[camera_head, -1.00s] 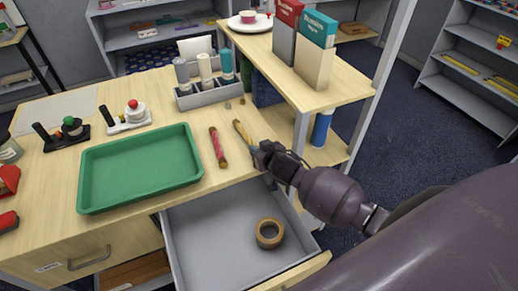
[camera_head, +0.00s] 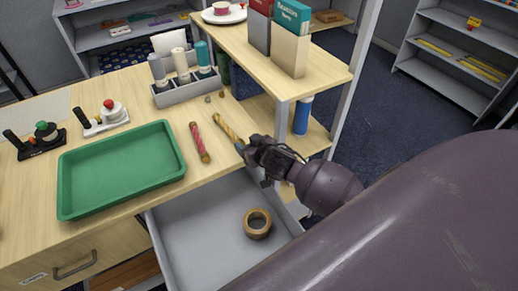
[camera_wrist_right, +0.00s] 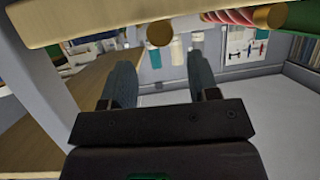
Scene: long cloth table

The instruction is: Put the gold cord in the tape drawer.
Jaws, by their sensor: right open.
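The gold cord (camera_head: 228,130) lies on the table near its front edge, right of a red cord (camera_head: 200,143). My right gripper (camera_head: 243,152) is at the near end of the gold cord, over the table edge. In the right wrist view its fingers (camera_wrist_right: 160,82) are spread and empty, with a round gold end (camera_wrist_right: 160,34) just past their tips. The tape drawer (camera_head: 188,225) is pulled open below the table and holds a brown tape roll (camera_head: 257,223). My left gripper is not in view.
A green tray (camera_head: 120,170) stands left of the cords. A grey holder with bottles (camera_head: 188,92) is behind them. A raised shelf (camera_head: 300,70) with boxes stands at the right, close to my right arm. Most of the drawer floor is bare.

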